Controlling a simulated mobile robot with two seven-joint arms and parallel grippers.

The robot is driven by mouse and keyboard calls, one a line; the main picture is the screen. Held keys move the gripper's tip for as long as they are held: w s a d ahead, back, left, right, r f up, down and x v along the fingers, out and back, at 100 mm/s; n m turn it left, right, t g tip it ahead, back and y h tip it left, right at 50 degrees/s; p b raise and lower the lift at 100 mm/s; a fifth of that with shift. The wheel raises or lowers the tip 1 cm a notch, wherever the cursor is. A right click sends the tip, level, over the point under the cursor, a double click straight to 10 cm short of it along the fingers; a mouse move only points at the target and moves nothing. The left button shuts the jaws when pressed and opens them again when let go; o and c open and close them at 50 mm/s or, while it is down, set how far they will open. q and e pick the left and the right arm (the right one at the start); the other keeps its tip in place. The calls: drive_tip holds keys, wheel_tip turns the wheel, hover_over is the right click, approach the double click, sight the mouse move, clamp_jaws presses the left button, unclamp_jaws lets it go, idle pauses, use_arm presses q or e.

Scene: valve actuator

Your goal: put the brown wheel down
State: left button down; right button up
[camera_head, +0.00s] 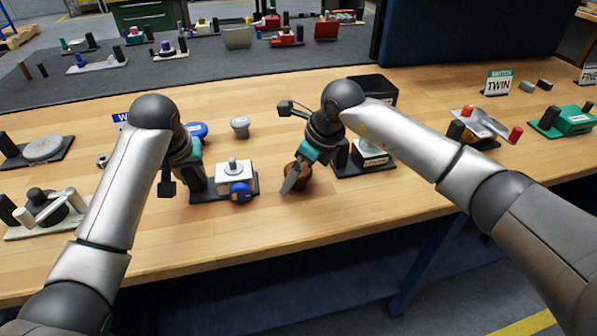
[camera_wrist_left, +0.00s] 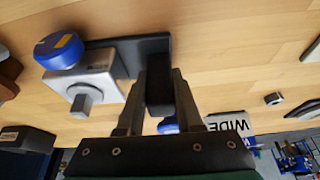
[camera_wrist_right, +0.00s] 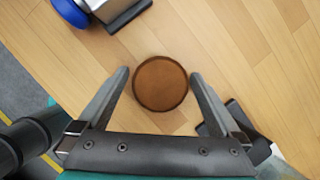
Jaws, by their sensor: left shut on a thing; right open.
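The brown wheel (camera_head: 304,174) is on the wooden bench, partly hidden by my right gripper (camera_head: 291,184). In the right wrist view, the round brown wheel (camera_wrist_right: 161,83) lies between the open fingers, with a narrow gap on each side at the tips. My left gripper (camera_wrist_left: 158,88) is shut on the black post (camera_wrist_left: 159,92) at the end of the dark base plate (camera_wrist_left: 152,45). That plate carries a pale valve block (camera_head: 234,176) with a grey stem on top and a blue knob (camera_head: 240,192) at its front.
A dark fixture (camera_head: 368,154) stands close behind and right of my right gripper. A grey knob (camera_head: 240,125) and another blue part (camera_head: 198,131) stand behind the valve block. Bare bench lies in front, up to the front edge.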

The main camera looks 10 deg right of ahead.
use_arm(q)
drive_tip(key=shift+s+f, duration=0.15)
drive_tip(key=shift+f, duration=0.2)
use_arm(e)
drive_tip(key=v, duration=1.2)
drive_tip(key=shift+r, duration=0.2)
use_arm(q)
drive_tip(key=c, duration=0.9)
unclamp_jaws()
drive_tip(key=o, duration=0.4)
drive_tip(key=shift+r, duration=0.15)
drive_tip(key=shift+r, duration=0.1)
